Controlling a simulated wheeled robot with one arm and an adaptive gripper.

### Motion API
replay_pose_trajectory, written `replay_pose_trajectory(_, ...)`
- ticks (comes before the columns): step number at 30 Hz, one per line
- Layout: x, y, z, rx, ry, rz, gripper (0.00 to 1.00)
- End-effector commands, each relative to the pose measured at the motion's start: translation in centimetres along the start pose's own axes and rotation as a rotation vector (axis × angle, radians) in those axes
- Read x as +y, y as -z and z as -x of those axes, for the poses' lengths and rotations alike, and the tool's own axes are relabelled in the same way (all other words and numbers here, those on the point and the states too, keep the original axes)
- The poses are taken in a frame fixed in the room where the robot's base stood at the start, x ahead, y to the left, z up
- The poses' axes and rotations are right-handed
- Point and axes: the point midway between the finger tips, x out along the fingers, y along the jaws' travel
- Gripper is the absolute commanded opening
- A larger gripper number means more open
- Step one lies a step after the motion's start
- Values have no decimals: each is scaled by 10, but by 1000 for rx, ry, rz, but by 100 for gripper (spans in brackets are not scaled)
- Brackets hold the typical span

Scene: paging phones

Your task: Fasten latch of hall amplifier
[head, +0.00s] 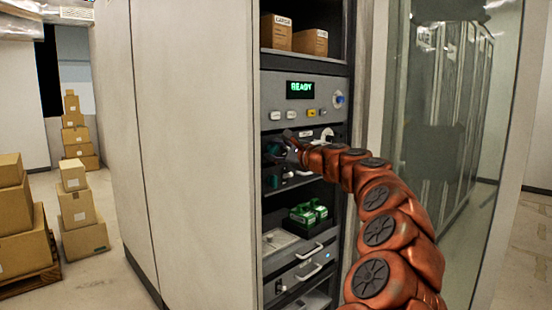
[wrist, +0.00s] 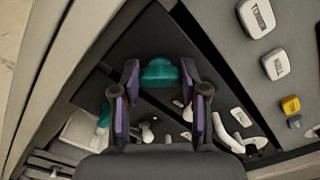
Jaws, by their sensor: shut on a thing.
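An open rack holds several units. My gripper (head: 281,153) reaches into the bay below the panel with the green READY display (head: 300,89). In the wrist view my gripper (wrist: 159,78) has its two purple-lined fingers on either side of a teal knob-like piece (wrist: 159,71) and is shut on it. This piece may be the latch; its base is partly hidden by the fingers. A second teal piece (wrist: 104,115) shows left of the fingers. I cannot tell which unit is the hall amplifier, or whether the latch is fastened.
The READY panel has white and yellow (wrist: 290,105) buttons and a blue knob (head: 339,99). A white curved handle (wrist: 226,133) lies close right of my fingers. Below are green items in a black tray (head: 304,222) and drawers with handles. A glass door (head: 440,130) stands right.

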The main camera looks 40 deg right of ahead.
Motion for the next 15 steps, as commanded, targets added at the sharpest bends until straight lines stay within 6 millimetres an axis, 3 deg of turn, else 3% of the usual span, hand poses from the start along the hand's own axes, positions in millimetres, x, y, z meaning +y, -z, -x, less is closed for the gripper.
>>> replay_pose_trajectory(15,4,2,0,-1,2,472,9)
